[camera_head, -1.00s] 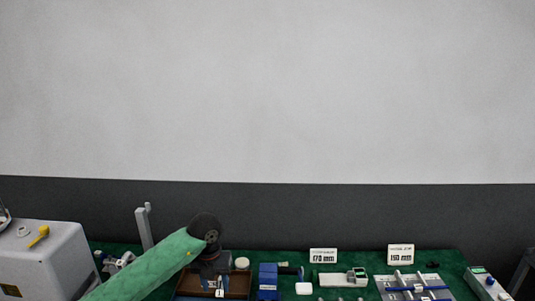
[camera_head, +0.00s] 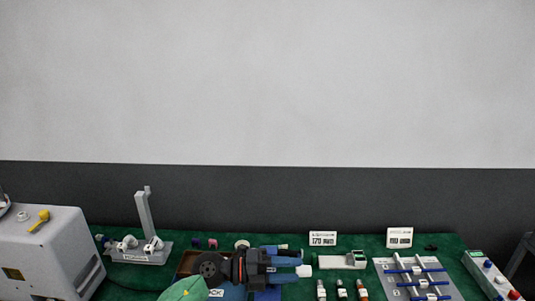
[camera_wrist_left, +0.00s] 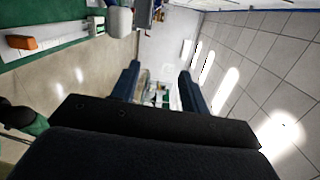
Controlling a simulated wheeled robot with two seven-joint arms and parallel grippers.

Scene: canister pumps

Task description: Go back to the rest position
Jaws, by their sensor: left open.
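My left gripper (camera_head: 302,263) reaches in over the bench in the camera_head view, its arm coming from the lower left. Its blue fingers point right and it hides part of the bench behind it. In the left wrist view the two dark fingers (camera_wrist_left: 160,88) stand apart with nothing between them, so it is open and empty. My right gripper does not show.
The green bench (camera_head: 290,240) carries a white machine (camera_head: 45,250) at left, a grey stand (camera_head: 145,215), a brown tray (camera_head: 184,268) partly behind my arm, small bottles (camera_head: 342,290), a grey rack with blue bars (camera_head: 415,275) and a button box (camera_head: 490,275) at right.

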